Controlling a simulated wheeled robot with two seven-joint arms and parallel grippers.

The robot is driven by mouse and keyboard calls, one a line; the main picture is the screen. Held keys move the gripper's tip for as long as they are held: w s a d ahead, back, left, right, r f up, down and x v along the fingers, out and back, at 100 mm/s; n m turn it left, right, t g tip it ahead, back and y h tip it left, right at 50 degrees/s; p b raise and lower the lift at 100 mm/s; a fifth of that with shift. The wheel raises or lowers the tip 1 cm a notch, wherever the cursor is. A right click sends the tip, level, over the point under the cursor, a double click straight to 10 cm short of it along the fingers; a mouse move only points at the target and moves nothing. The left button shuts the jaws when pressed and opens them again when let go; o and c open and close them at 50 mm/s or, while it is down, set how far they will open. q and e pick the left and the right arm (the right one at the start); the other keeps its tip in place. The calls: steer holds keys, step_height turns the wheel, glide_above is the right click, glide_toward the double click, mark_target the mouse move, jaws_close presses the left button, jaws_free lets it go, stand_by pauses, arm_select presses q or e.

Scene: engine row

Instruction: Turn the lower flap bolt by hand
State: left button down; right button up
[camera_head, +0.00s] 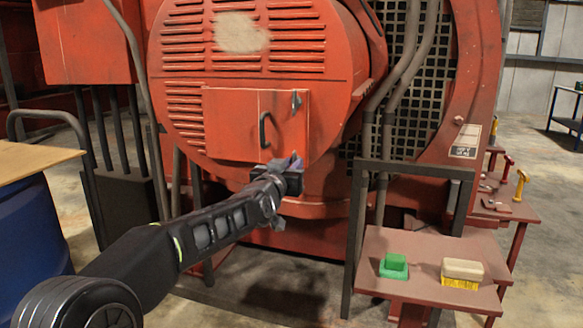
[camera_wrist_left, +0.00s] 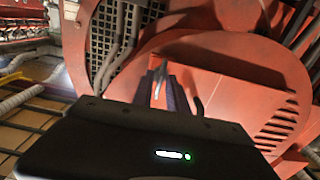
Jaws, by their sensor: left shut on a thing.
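The red flap (camera_head: 235,128) sits on the front of the round louvred engine housing and looks shut, with a black bar handle (camera_head: 265,130). A grey upper bolt (camera_head: 296,101) shows at the flap's upper right edge. My left gripper (camera_head: 295,163) is at the flap's lower right corner, shut on the lower flap bolt, which it mostly hides in the head view. In the left wrist view, the dark fingers (camera_wrist_left: 172,94) reach to the red surface, with a light metal piece (camera_wrist_left: 160,80) between them. How far the bolt is turned cannot be told. My right gripper is out of view.
A red-brown side table (camera_head: 400,246) at the lower right carries a green block (camera_head: 394,265) and a yellow-bristled brush (camera_head: 462,271). A black frame (camera_head: 352,235) stands beside it. A blue barrel (camera_head: 30,235) with a board on top stands at the left.

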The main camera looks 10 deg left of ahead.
arm_select(q)
steer(key=c, duration=1.6)
jaws_free()
steer(key=shift+w, duration=0.1)
steer(key=s, duration=0.7)
steer(key=shift+s+a, duration=0.25)
steer(key=shift+s, duration=0.15)
